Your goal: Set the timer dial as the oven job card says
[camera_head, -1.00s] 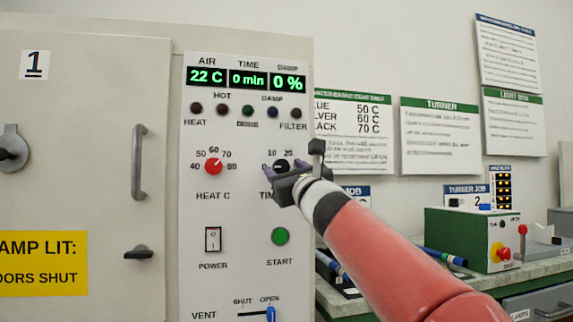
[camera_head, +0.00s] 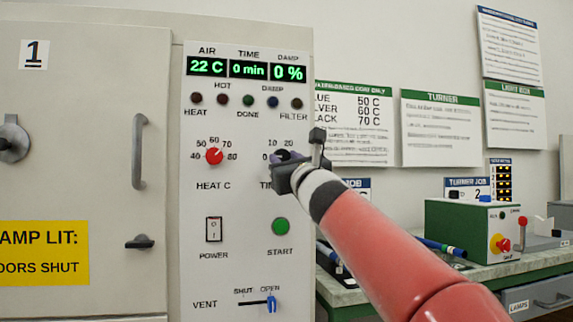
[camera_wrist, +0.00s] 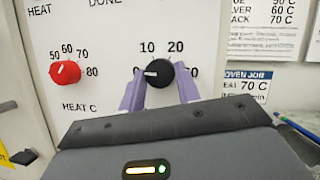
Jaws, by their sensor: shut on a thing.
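The timer dial (camera_wrist: 160,74) is a black knob with a white mark pointing left, toward the low end of its scale. The labels 10 and 20 show above it; the outer labels are partly hidden by my fingers. My gripper (camera_wrist: 160,80) is shut on the dial, one purple finger on each side. In the head view my gripper (camera_head: 290,165) covers most of the dial. The time display (camera_head: 248,69) reads 0 min. The oven job card (camera_wrist: 246,84) reads HEAT 70 C; its lower line is cut off by my gripper.
The red heat dial (camera_head: 214,156) sits left of the timer dial. Below are the power switch (camera_head: 213,229), the green start button (camera_head: 280,226) and the blue vent lever (camera_head: 271,304) at OPEN. A bench (camera_head: 470,278) with a green machine (camera_head: 465,235) stands right.

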